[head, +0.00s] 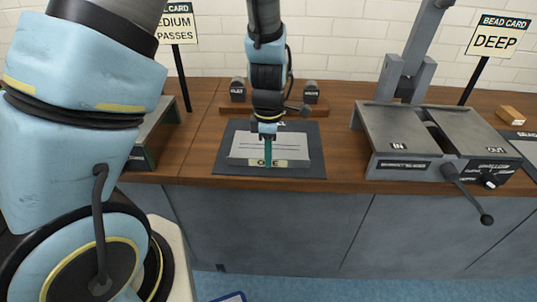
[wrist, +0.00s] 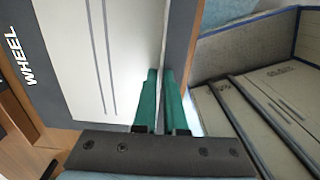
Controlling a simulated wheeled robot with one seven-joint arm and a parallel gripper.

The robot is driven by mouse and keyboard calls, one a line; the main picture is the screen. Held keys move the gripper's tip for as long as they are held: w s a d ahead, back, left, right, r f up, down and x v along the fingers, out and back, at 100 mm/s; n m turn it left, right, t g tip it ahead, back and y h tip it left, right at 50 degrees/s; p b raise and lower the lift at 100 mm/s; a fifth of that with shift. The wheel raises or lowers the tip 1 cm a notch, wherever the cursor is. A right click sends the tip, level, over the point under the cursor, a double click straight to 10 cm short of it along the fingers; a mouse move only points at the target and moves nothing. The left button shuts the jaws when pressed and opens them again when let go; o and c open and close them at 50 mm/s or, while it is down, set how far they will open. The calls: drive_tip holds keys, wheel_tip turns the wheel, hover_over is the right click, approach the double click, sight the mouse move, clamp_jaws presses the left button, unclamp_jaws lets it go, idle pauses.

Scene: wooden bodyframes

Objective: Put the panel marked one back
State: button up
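The panel marked one (head: 262,146) is a pale grey slab with dark lines and a front label reading ONE. It lies on a dark mat (head: 312,172) on the wooden counter. My gripper (head: 267,160) points down at the middle of its front edge, and a teal finger covers part of the label. In the wrist view, the two teal fingers (wrist: 159,95) are close together on either side of the panel's edge. The panel (wrist: 110,60) fills the left of that view. The gripper looks shut on this edge; the contact itself is hard to see.
A grey press-like machine (head: 405,150) with IN and OUT plates and a lever (head: 470,195) stands to the right. Two dark posts on a wooden base (head: 300,110) sit behind the mat. Signs stand at both sides. A walled compartment (wrist: 265,95) shows in the wrist view.

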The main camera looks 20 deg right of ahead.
drive_tip(key=o, duration=0.3)
wheel_tip(320, 180, up, 12)
drive_tip(key=shift+r, duration=0.2)
idle(0.4)
drive_tip(key=shift+w+a+r+m+t, duration=0.2)
drive_tip(key=shift+w+a+m, duration=0.25)
drive_tip(key=shift+a+m, duration=3)
drive_tip(key=shift+w+a+r+m+t, duration=0.15)
drive_tip(key=shift+w+a+m+t, duration=0.75)
drive_tip(key=shift+a, duration=4.7)
drive_tip(key=shift+w+a+r+m+g, duration=0.15)
drive_tip(key=shift+a+m+g, duration=0.15)
drive_tip(key=shift+a+m, duration=3.35)
drive_tip(key=shift+a+n, duration=0.85)
drive_tip(key=shift+n, duration=0.05)
